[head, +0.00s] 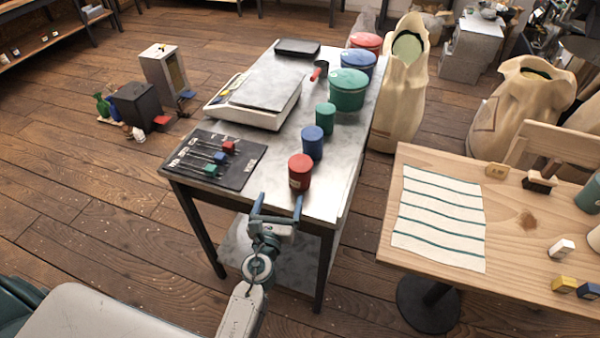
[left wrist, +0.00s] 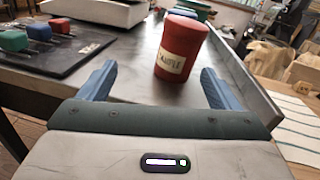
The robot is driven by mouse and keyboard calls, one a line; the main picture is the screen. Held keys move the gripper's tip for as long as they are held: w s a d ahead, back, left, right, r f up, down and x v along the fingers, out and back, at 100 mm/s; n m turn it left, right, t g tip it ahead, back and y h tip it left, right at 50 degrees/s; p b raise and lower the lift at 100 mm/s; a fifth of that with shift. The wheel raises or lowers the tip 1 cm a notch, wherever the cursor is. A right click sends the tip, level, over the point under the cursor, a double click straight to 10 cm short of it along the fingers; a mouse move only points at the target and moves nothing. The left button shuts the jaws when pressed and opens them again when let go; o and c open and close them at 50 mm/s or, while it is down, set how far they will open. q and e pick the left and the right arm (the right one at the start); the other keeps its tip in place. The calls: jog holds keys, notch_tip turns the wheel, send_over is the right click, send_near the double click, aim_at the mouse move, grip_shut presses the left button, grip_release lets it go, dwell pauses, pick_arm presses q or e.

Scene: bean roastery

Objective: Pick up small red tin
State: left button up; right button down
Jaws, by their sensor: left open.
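The small red tin (head: 300,172) stands upright near the front edge of the metal table (head: 270,160). It has a pale label, which faces my gripper in the left wrist view (left wrist: 178,48). My left gripper (head: 277,206) is open and empty, just in front of the tin. In the left wrist view its two blue fingers (left wrist: 160,82) are apart, with the tin beyond and between them, not touching. My right gripper is not in view.
Behind the red tin stand a small blue tin (head: 312,142) and a small green tin (head: 325,117), then larger tins. A dark mat (head: 245,170) with colored-handled tools lies left. A scale (head: 255,100) sits behind it. A wooden table (head: 400,240) stands right.

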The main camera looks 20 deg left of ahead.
aim_at(297, 181)
pick_arm(q)
jog(key=shift+w+d+f+m+h, duration=0.15)
jog(key=shift+d+m+h, duration=0.1)
jog(key=shift+d+m, duration=0.15)
jog(key=shift+w+d+f+m+h, duration=0.15)
jog(key=shift+d+m+h, duration=0.15)
jog(key=shift+m, duration=0.2)
jog(key=shift+w+d+m, duration=0.2)
jog(key=shift+w+m, duration=0.1)
jog(key=w+p, duration=0.1)
jog(key=w, duration=0.4)
jog(key=shift+w+a, duration=0.1)
jog(key=w, duration=0.5)
jog(key=shift+w+r, duration=0.1)
jog(key=shift+r, duration=0.05)
jog(key=shift+r, duration=0.1)
jog(key=c, duration=1.2)
